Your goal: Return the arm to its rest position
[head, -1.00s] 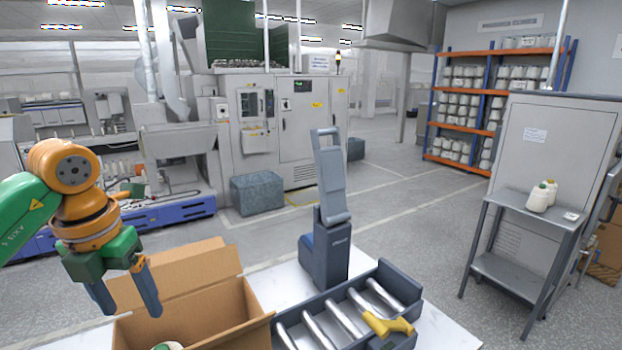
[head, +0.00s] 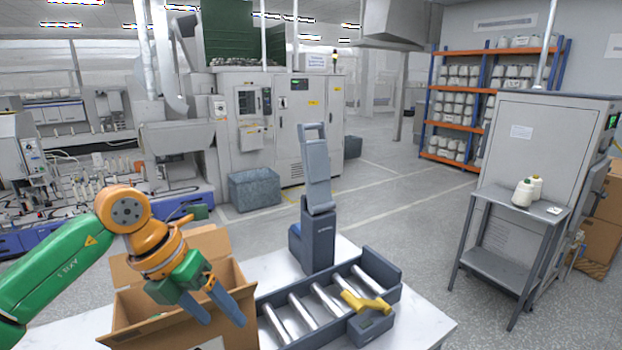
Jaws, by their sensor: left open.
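My left gripper (head: 222,316) shows in the head view with its two blue-grey fingers apart and nothing between them. It hangs over the right part of an open cardboard box (head: 128,308) and hides part of the box's inside and front. The green and orange left arm (head: 62,268) comes in from the left edge. My right gripper does not show.

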